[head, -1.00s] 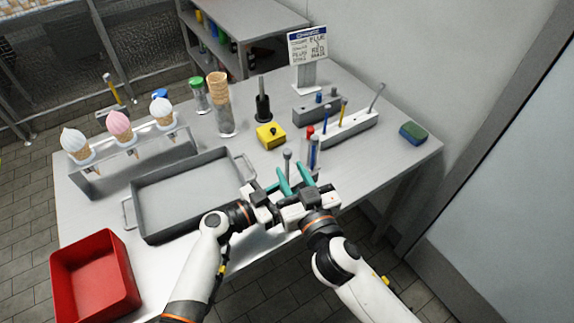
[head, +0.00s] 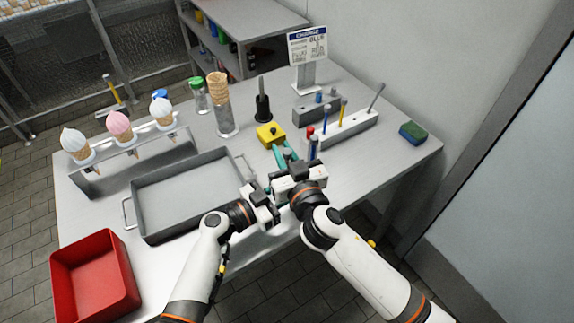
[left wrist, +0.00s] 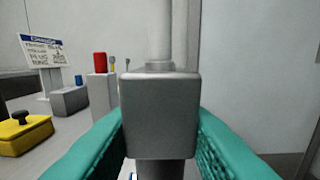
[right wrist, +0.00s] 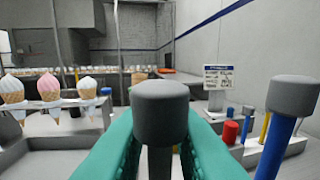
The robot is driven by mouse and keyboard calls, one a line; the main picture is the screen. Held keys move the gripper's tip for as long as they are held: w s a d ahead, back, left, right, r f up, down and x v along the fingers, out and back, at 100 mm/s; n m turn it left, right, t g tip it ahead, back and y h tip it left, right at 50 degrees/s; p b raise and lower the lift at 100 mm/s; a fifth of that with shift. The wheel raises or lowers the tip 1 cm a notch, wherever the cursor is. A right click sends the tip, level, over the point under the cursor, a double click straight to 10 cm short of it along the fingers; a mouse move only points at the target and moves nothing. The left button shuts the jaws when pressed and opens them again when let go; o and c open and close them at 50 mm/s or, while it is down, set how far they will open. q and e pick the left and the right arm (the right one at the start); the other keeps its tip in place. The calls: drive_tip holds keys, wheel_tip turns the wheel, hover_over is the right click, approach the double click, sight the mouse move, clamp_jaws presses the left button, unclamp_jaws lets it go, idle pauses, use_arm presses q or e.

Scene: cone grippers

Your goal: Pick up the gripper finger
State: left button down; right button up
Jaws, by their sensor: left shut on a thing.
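My left gripper (left wrist: 160,140) is shut on a grey block (left wrist: 160,112), its teal fingers pressed to both sides. A pale shaft (left wrist: 160,32) rises behind or above the block. In the head view the left fingertips and block are hidden beside my right gripper. My right gripper (head: 284,154) has teal fingers spread in a V near the yellow box. In the right wrist view a round-headed grey pin (right wrist: 160,112) stands between these fingers, with a narrow gap seen at each side. I cannot tell which part is the named gripper finger.
A grey tray (head: 190,192), a cone rack (head: 137,156) and a red bin (head: 95,277) are at left. The table's right front is clear.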

use_arm(q)
drive_tip(key=shift+s+f, duration=0.1)
drive_tip(key=shift+f, duration=0.2)
use_arm(e)
clamp_jaws()
use_arm(q)
drive_tip(key=c, duration=1)
unclamp_jaws()
drive_tip(key=shift+o, duration=0.2)
drive_tip(key=shift+r, duration=0.1)
use_arm(e)
wheel_tip(320, 180, up, 10)
drive_tip(key=shift+w, duration=0.1)
use_arm(q)
drive_tip(key=v, duration=1.2)
